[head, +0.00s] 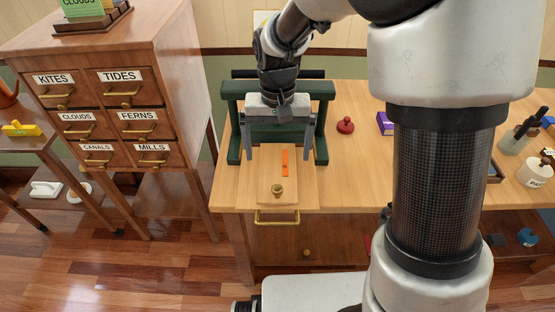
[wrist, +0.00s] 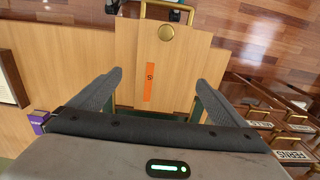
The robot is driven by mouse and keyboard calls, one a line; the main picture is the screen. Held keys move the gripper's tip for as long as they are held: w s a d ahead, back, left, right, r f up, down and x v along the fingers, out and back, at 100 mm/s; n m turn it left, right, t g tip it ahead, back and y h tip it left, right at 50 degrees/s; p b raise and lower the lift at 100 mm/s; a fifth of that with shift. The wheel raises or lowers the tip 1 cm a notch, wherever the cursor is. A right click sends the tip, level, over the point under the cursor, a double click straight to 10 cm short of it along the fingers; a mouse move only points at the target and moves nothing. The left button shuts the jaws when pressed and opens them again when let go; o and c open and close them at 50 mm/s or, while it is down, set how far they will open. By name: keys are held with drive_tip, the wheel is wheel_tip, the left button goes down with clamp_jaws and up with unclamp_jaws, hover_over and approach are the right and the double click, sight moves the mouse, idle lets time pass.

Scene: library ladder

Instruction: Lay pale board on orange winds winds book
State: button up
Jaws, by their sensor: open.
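A pale wooden board (head: 265,182) lies at the table's front edge, in front of and partly within a green press frame (head: 233,125). It has a brass knob (head: 277,190), which also shows in the wrist view (wrist: 166,33). A narrow orange strip (head: 285,162) with a dark mark shows within the board's outline; in the wrist view (wrist: 149,76) I cannot tell whether it is on the board or shows through it. No separate orange winds book can be made out. My gripper (head: 279,150) is open above the board's rear part, fingers spread on either side, apparently empty.
A card cabinet (head: 125,110) with labelled drawers stands left. On the table (head: 350,180) are a red knobbed object (head: 345,125) and a purple box (head: 385,123). A brass handle (head: 277,218) projects at the front edge. A pot (head: 535,172) stands far right.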

drive_tip(key=s+d+r+t, duration=0.1)
drive_tip(key=s+d+r, duration=0.2)
drive_tip(key=r, duration=0.4)
drive_tip(key=s+d+r+t, duration=0.1)
drive_tip(key=s+d+r, duration=0.25)
drive_tip(key=r, duration=0.35)
drive_tip(key=s+d+r+t, duration=0.3)
drive_tip(key=s+d, duration=0.3)
drive_tip(key=s, duration=0.4)
drive_tip(key=shift+t+p, duration=0.3)
